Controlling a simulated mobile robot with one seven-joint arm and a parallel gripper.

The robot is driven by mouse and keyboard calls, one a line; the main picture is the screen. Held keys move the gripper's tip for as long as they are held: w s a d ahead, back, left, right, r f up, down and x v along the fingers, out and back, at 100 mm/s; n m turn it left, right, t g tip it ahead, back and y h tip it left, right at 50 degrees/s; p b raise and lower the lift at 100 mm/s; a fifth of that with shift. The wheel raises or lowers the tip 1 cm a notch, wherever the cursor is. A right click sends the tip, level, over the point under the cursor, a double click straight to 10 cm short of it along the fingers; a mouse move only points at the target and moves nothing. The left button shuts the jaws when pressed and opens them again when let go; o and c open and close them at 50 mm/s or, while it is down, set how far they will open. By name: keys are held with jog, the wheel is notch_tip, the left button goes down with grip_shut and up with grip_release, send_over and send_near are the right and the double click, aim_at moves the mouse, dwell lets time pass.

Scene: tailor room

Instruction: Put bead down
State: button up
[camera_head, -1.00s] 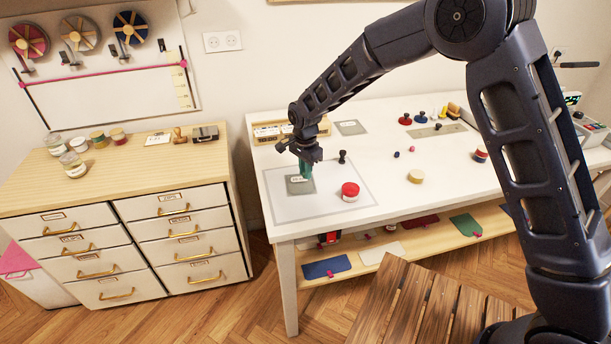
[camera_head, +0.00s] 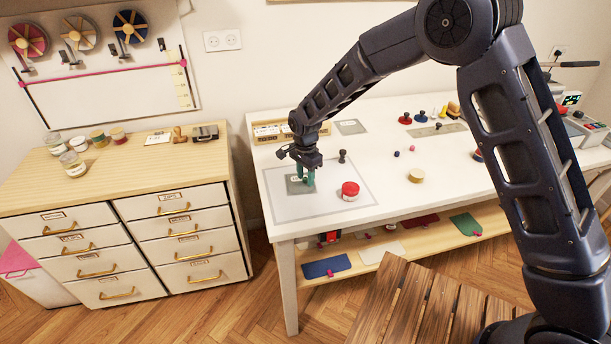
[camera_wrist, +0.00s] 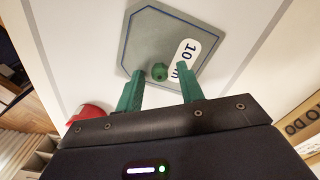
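A small green bead (camera_wrist: 159,72) sits on a grey pad (camera_wrist: 150,42) with cut corners, a blue outline and a white label reading "10" and partly hidden letters. The grey pad also shows in the head view (camera_head: 294,187), on the white table. My gripper (camera_wrist: 160,84) has green fingers, one on each side of the bead, with a visible gap on both sides. It is open and holds nothing. In the head view my gripper (camera_head: 305,184) is low over the pad, and the bead cannot be made out there.
A red-lidded jar (camera_head: 350,191) stands just right of the pad, with a dark stamp-like piece (camera_head: 342,156) behind it. A wooden box (camera_head: 270,131) stands at the table's back left. A tan round container (camera_head: 416,176) is farther right. Free table surface lies between them.

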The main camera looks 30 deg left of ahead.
notch_tip(320, 180, up, 12)
dwell(0.6)
jog(key=shift+r, duration=0.1)
jog(key=w+d+r, duration=0.5)
jog(key=d+r, duration=0.1)
jog(key=d, duration=0.6)
jog(key=w+d+r+n+t+y, duration=0.1)
jog(key=w+d+r, duration=0.45)
jog(key=d, duration=0.65)
jog(key=w+d+r, duration=0.4)
jog(key=d+r, duration=0.2)
jog(key=d, duration=0.6)
jog(key=s+d+r+n+t, duration=0.1)
jog(key=s+d+r, duration=0.15)
jog(key=d, duration=0.75)
jog(key=s+d+r+t, duration=0.1)
jog(key=s+d, duration=0.2)
jog(key=d, duration=0.7)
jog(key=s+d+f+n+t+h, duration=0.1)
jog(key=s+d+f, duration=0.1)
jog(key=s+d, duration=0.9)
jog(key=shift+s+d+f+n+t, duration=0.25)
jog(key=shift+d+n+t, duration=0.05)
jog(key=shift+d, duration=0.45)
